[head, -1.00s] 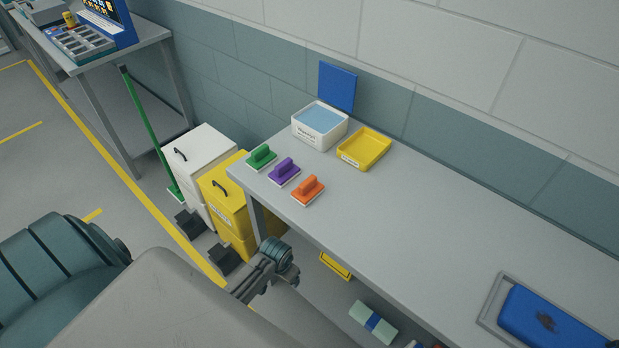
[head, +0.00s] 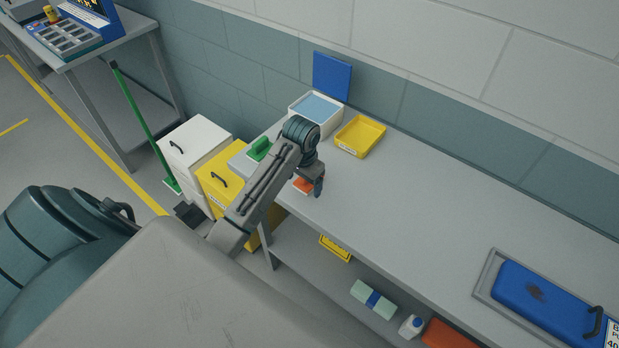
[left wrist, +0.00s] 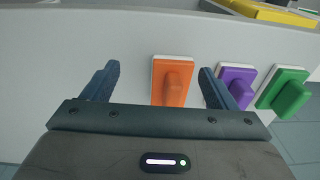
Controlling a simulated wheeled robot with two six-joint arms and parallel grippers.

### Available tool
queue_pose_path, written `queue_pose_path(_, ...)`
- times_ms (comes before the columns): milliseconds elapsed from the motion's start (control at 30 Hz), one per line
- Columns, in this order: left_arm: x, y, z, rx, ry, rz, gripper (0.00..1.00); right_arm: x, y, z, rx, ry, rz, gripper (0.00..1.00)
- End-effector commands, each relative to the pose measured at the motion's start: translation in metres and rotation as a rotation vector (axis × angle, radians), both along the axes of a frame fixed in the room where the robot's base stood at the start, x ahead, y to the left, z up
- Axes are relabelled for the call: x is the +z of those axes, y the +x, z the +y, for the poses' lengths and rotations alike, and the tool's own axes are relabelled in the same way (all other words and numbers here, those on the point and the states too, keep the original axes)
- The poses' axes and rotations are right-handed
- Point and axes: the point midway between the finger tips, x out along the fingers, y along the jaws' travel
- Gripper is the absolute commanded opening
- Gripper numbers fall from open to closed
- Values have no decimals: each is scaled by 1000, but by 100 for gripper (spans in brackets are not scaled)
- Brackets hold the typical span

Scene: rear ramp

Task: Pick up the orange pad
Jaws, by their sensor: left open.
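The orange pad (left wrist: 173,80) lies on the grey bench, its raised handle up, and shows between my left gripper's fingers in the left wrist view. In the head view the orange pad (head: 302,186) is partly hidden by my left gripper (head: 318,188), which is over the bench beside it. My left gripper (left wrist: 158,85) is open with nothing held. The purple pad (left wrist: 236,82) is next to the orange one, behind the right finger in the wrist view, and is hidden by my arm in the head view. My right gripper is not in view.
The green pad (head: 259,148) lies near the bench's left end. A white tub (head: 315,108) with blue contents and a yellow tray (head: 360,136) stand behind. A blue case (head: 548,303) is at the bench's right. The bench middle (head: 420,215) is clear.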

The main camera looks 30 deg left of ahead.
Motion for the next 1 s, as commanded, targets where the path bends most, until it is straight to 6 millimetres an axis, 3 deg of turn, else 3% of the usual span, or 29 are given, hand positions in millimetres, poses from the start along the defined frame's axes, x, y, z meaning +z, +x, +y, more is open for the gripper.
queue_pose_path(100,32,32,12,7,-12,22,80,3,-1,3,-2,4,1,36)
queue_pose_path(200,51,47,20,11,-24,43,80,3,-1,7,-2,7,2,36)
queue_pose_path(367,62,57,24,12,-35,59,80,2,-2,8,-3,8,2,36)
queue_pose_path(700,28,57,23,12,-34,64,80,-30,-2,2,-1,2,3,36)
queue_pose_path(1000,2,56,21,11,-36,66,80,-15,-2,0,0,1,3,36)
